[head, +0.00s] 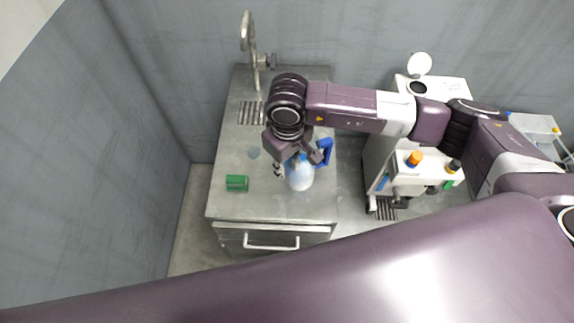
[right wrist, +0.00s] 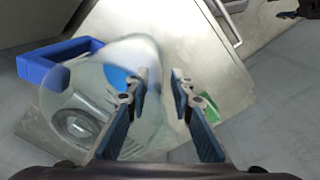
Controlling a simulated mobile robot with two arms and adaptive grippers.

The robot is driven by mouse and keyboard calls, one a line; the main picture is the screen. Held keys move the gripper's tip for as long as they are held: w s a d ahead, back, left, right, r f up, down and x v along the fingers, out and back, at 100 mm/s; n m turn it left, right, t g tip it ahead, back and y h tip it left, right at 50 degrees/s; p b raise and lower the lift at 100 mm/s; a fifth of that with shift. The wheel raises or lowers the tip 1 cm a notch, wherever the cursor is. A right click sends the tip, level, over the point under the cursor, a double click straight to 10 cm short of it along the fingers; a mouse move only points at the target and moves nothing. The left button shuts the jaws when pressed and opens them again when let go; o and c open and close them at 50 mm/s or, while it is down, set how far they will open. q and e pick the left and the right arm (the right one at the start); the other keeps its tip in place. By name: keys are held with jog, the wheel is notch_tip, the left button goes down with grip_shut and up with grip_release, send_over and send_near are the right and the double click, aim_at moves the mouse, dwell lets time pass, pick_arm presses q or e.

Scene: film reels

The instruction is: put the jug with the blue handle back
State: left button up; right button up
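My left gripper is not in view.
A green object (head: 237,183) lies on the counter left of the jug. A tap (head: 250,45) rises at the back by a drain grate. A white machine (head: 380,150) and a shelf with orange-capped items stand to the right. Grey walls close the left and back.

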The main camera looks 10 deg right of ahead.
jog(key=shift+r, duration=0.1)
jog(key=shift+r+p, duration=0.15)
jog(key=shift+p, duration=0.2)
jog(key=r+b, duration=0.4)
jog(key=r, duration=0.7)
jog(key=shift+s+r+b, duration=0.15)
jog(key=shift+s+b, duration=0.05)
jog(key=shift+b, duration=0.1)
jog(key=shift+r, duration=0.25)
